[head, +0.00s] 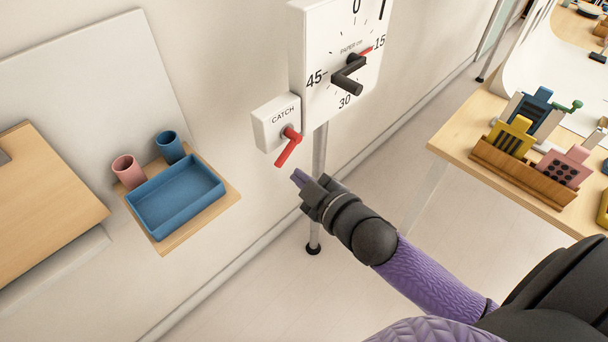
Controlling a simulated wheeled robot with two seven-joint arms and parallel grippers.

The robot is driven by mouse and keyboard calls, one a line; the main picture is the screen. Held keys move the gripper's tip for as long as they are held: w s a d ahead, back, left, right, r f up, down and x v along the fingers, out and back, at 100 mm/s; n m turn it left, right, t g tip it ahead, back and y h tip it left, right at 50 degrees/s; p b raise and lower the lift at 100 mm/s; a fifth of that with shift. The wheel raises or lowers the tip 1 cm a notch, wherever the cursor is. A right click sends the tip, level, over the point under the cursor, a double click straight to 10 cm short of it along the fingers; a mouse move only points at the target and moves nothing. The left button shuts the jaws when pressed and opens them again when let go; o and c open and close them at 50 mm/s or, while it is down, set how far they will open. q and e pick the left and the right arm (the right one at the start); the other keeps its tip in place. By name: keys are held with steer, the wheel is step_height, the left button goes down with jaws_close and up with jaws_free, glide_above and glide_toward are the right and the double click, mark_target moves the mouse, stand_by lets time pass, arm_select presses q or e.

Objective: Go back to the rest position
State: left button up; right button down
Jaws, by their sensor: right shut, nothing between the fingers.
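My right gripper (300,178) is shut and empty at the end of my purple and black arm, near the middle of the head view. Its fingertips are in the picture just below the red handle (288,147) of the white box marked CATCH (276,121). A small gap shows between the fingertips and the handle. Above and to the right is a white dial (335,50) on a stand, with a black handle (347,76) and a red pointer (362,53). My left gripper is not in view.
A small wall shelf (229,199) at left holds a blue tray (176,199), a pink cup (128,171) and a blue cup (169,146). A wooden table (452,143) at right bears a wooden rack (520,176) with several coloured props. Bare floor (370,170) lies between.

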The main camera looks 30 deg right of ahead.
steer(key=s+d+f+m+g+h+b, duration=0.1)
steer(key=s+f+m+g+b, duration=0.2)
steer(key=f, duration=0.7)
steer(key=s+d+f+g+h, duration=0.15)
steer(key=s+f, duration=0.35)
steer(key=f, duration=0.5)
steer(key=s+d+f+m+g+h+b, duration=0.1)
steer(key=s+d+f+m+g+b, duration=0.2)
steer(key=f, duration=0.8)
steer(key=s+a+f+g, duration=0.1)
steer(key=s+f+g, duration=0.1)
steer(key=s+f, duration=0.2)
steer(key=s+a+f+g+b, duration=0.1)
steer(key=s+f+g, duration=0.2)
steer(key=s, duration=0.8)
steer(key=s+a+f+m+g, duration=0.1)
steer(key=s+f+g, duration=0.1)
steer(key=s+f, duration=0.3)
steer(key=s, duration=0.3)
steer(key=shift+s+a+f, duration=0.2)
steer(key=shift+a+f, duration=0.15)
